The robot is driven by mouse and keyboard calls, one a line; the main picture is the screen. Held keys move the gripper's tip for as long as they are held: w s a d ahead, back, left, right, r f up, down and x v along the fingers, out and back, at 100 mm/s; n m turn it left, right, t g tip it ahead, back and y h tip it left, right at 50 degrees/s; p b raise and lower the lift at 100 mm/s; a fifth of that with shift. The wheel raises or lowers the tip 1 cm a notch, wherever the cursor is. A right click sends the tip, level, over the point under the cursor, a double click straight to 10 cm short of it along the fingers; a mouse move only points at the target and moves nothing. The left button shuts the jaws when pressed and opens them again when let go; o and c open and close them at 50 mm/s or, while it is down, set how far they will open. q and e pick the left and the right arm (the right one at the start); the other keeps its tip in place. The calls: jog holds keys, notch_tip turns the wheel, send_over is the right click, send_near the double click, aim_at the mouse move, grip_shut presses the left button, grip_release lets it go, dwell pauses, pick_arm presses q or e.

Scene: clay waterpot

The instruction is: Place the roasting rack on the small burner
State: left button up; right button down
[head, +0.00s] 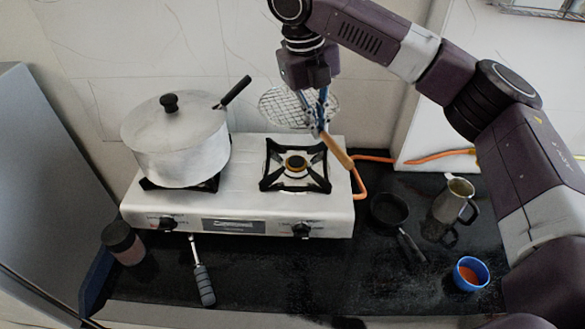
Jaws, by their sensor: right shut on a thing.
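The roasting rack is a round wire mesh (275,108) with a wooden handle (337,151). My right gripper (318,118) points down and is shut on the rack where the mesh meets the handle. The rack is held in the air above the back edge of the white stove (235,225). The small burner (296,165) is the bare right one, with a black pan support. It lies in front of and below the mesh. The gripper hides part of the mesh. My left gripper is not in view.
A lidded pot (180,145) covers the left burner. An orange hose (361,185) runs behind the stove's right side. A small black pan (389,210), metal jug (453,200) and blue cup (470,275) stand right. A jar (123,243) and black-handled tool (202,280) are in front.

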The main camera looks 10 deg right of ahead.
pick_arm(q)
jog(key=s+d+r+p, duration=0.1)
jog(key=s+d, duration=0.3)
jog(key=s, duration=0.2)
pick_arm(e)
jog(key=f+p, duration=0.1)
jog(key=f, duration=0.5)
jog(key=f+p, duration=0.1)
jog(key=f, duration=0.5)
jog(key=f+p, duration=0.1)
jog(key=f, duration=0.5)
jog(key=shift+w+d+f, duration=0.25)
jog(key=shift+w+f, duration=0.1)
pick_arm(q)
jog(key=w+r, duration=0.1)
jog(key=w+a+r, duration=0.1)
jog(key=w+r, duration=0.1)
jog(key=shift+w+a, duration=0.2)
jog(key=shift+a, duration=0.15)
pick_arm(e)
jog(key=shift+f, duration=0.15)
